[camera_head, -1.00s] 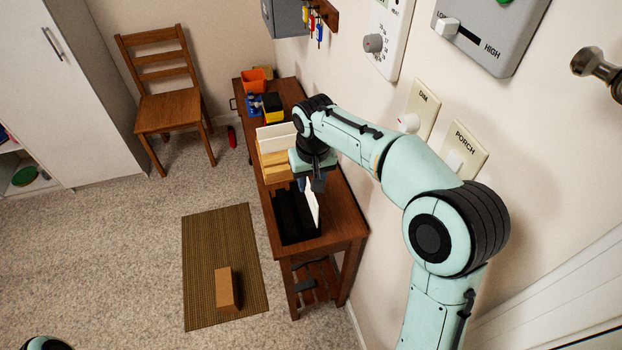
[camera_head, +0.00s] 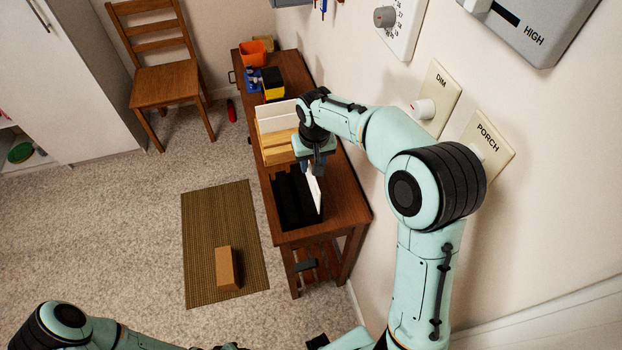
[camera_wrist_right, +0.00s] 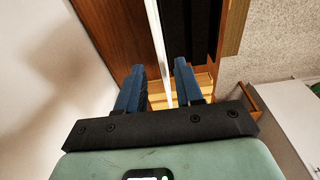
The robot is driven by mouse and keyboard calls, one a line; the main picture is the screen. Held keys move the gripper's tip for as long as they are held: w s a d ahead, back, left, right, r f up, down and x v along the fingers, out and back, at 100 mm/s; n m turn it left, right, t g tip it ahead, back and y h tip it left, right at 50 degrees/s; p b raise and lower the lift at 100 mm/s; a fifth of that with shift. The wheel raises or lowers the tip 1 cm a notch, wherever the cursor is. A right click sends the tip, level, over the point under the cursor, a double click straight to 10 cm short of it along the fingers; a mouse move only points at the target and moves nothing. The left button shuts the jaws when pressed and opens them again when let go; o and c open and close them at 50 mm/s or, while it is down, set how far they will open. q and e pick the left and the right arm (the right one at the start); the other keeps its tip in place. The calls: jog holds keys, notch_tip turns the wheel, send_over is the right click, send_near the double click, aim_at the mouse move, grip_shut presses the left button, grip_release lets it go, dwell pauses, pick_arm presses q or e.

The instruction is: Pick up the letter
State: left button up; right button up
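The letter (camera_head: 315,192) is a thin white sheet standing on edge along the wall side of a black slotted holder (camera_head: 290,215) on the narrow wooden table. My right gripper (camera_head: 311,170) points down over it. In the right wrist view, the two blue fingers (camera_wrist_right: 159,82) are apart, and the letter (camera_wrist_right: 157,35) shows edge-on as a white strip between them. Bare gaps show on both sides of the strip. The lower part of the letter is hidden in the head view. My left arm shows at the lower left, but its gripper is out of view.
A wooden sorter (camera_head: 275,147) with white sheets stands just behind the holder. An orange bin (camera_head: 252,51) and a yellow-and-black box (camera_head: 272,84) sit farther back. The wall runs close along the table's right side. A brown box (camera_head: 228,268) lies on the floor mat (camera_head: 205,215).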

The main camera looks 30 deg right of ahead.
jog(key=f, duration=0.5)
jog(key=shift+w, duration=0.3)
grip_shut()
jog(key=shift+r, duration=0.2)
pick_arm(q)
jog(key=shift+t, duration=0.3)
jog(key=w+r+p, duration=0.2)
jog(key=w+r, duration=0.1)
jog(key=shift+w+r+p, duration=0.25)
jog(key=shift+r+p, duration=0.05)
jog(key=shift+p, duration=0.05)
pick_arm(e)
notch_tip(320, 180, up, 20)
jog(key=shift+f, duration=0.15)
